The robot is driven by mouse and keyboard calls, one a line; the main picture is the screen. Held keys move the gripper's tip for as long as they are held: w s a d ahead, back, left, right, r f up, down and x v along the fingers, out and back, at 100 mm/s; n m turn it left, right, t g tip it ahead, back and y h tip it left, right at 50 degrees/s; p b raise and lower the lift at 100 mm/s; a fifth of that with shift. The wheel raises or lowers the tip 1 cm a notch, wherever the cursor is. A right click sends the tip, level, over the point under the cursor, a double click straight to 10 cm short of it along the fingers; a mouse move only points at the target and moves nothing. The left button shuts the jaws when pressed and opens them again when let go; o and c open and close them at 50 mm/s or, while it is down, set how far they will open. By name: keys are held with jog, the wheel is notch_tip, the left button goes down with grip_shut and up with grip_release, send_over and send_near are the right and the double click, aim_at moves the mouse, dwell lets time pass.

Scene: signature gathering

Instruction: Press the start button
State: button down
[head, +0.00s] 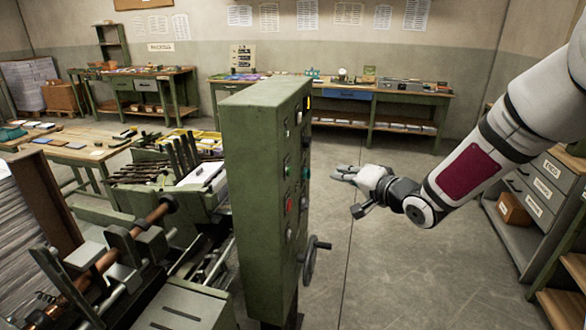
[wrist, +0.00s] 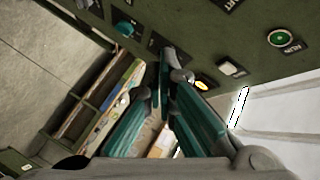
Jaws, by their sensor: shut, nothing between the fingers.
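A tall green control cabinet (head: 258,200) stands in the middle of the head view, its panel facing right and seen at a steep angle. Green buttons (head: 287,169) and a red one (head: 289,205) show on it. In the wrist view the panel (wrist: 215,30) fills the top, with a lit green button (wrist: 279,38) at right, a white switch (wrist: 232,67), a small yellow lamp (wrist: 202,85) and a teal knob (wrist: 124,29). I cannot read which is marked start. My gripper (head: 340,173) is shut and empty, right of the panel and apart from it. Its fingertips (wrist: 169,62) show below the panel controls.
A handwheel (head: 311,259) sticks out low on the cabinet. A machine with rollers (head: 130,240) joins its left side. A workbench (head: 385,96) runs along the back wall, and drawers (head: 530,190) stand at right. The floor (head: 410,260) between is clear.

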aim_at(289, 171)
jog(key=w+a+b, duration=0.1)
jog(key=a+b, duration=0.2)
jog(key=a, duration=0.5)
jog(key=shift+w+a, duration=0.35)
dwell(1.4)
jog(key=shift+a, duration=0.45)
jog(key=shift+w+a+b, duration=0.15)
jog(key=shift+a+b, duration=0.2)
jog(key=shift+a, duration=0.1)
dwell(0.9)
jog(key=shift+d, duration=0.1)
jog(key=shift+s+d+p, duration=0.2)
jog(key=shift+d+p, duration=0.25)
jog(key=shift+d, duration=0.3)
